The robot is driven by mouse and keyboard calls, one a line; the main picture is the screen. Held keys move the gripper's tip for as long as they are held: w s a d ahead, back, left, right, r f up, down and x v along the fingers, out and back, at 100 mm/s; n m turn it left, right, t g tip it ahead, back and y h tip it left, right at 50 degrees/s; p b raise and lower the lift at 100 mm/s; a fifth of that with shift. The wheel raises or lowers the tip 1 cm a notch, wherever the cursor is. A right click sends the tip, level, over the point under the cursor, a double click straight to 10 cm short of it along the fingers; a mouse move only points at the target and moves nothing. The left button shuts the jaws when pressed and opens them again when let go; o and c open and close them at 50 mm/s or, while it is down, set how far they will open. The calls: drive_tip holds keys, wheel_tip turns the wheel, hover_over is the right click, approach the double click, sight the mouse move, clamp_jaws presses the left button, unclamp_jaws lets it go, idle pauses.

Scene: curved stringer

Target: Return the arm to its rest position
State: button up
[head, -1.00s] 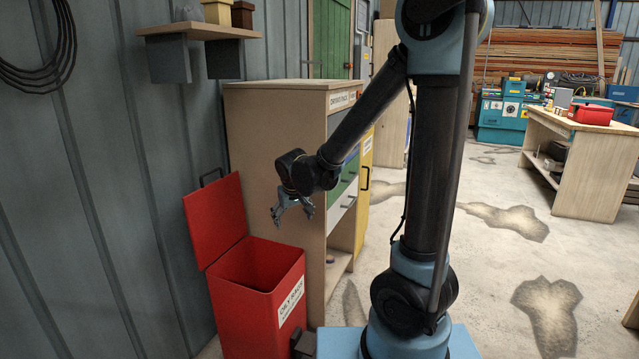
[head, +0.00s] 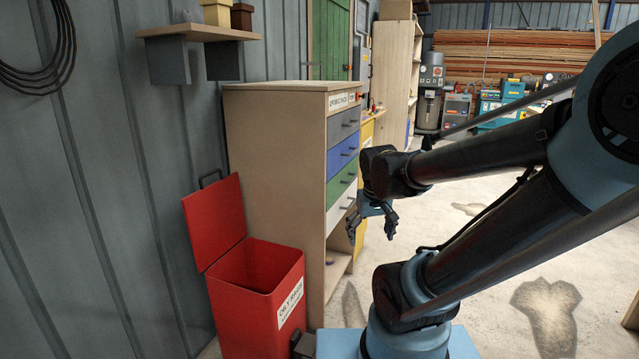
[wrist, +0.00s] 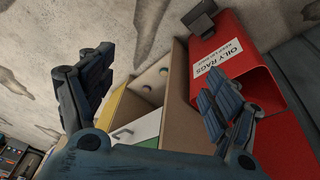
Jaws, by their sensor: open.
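My gripper (head: 371,226) hangs at the end of my arm in the head view, fingers pointing down, in front of the drawer side of the wooden cabinet. Its fingers are spread apart with nothing between them. In the wrist view my gripper (wrist: 155,100) also shows open, one finger at the left and one at the right.
A red bin (head: 258,290) labelled for oily rags stands at the lower left with its lid up and its opening dark. The wooden cabinet (head: 272,170) with coloured drawers stands behind it. A wall shelf (head: 198,32) is at upper left. Open concrete floor (head: 480,255) lies to the right.

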drive_tip(key=shift+m+g, duration=0.5)
drive_tip(key=shift+m, duration=0.3)
drive_tip(key=s+d+f, duration=0.1)
drive_tip(key=s, duration=0.2)
drive_tip(key=s+d+f, duration=0.1)
drive_tip(key=s+d, duration=0.1)
drive_tip(key=s, duration=0.1)
drive_tip(key=s+d+f, duration=0.1)
drive_tip(key=s, duration=0.2)
drive_tip(key=shift+s+d+f, duration=0.1)
drive_tip(key=shift+s+d, duration=0.1)
drive_tip(key=shift+s, duration=0.05)
drive_tip(key=shift+c, duration=0.2)
